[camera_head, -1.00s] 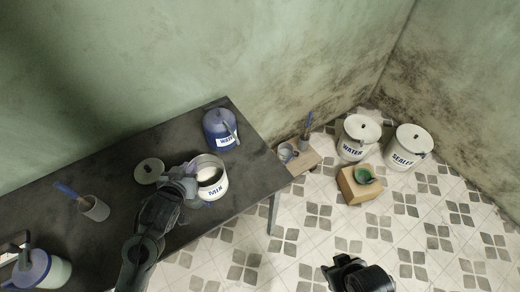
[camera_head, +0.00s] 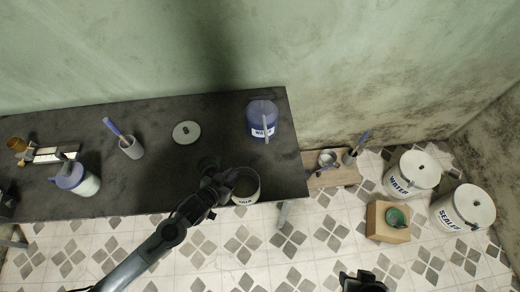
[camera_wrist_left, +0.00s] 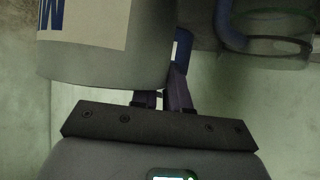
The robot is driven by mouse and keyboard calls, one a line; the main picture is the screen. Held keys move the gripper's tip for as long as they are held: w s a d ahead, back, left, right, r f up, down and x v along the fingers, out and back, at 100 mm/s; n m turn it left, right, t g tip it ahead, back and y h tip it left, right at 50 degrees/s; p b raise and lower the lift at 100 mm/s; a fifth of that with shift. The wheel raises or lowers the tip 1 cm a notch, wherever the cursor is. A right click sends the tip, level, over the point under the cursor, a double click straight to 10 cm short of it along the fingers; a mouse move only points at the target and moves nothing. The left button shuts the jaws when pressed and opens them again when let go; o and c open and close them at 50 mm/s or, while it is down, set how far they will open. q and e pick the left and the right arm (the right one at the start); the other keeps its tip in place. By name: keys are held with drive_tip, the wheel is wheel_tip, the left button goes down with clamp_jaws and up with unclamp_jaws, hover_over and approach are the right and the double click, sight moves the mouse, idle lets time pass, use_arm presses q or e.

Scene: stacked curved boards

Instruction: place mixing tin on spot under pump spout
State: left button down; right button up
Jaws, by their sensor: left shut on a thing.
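The mixing tin (camera_head: 246,187) is a pale, open-topped tin with a dark label, at the table's front edge in the head view. In the left wrist view the tin (camera_wrist_left: 95,60) fills the upper left, with part of blue "MIX" lettering. My left gripper (camera_head: 217,181) is shut on the tin at its left side; whether the tin touches the table I cannot tell. The blue pump container (camera_head: 262,118), with a grey spout pointing toward the front, stands behind the tin. The spot under the spout shows no clear marking. My right gripper (camera_head: 362,282) is partly cut off at the bottom edge.
A round lid (camera_head: 186,132) lies left of the pump on the dark table (camera_head: 80,125). A cup with a blue-handled brush (camera_head: 131,147) and a blue-lidded jar (camera_head: 76,180) stand farther left. WATER (camera_head: 412,174) and SEALER tins (camera_head: 463,208) stand on the floor at right.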

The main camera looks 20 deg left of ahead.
use_arm(q)
drive_tip(key=w+d+f, duration=0.1)
drive_tip(key=w, duration=0.7)
drive_tip(key=w+d+f, duration=0.2)
drive_tip(key=w, duration=0.6)
drive_tip(key=shift+s+a+f, duration=0.1)
drive_tip(key=shift+f, duration=0.05)
drive_tip(key=shift+f, duration=0.15)
drive_tip(key=c, duration=1.1)
unclamp_jaws()
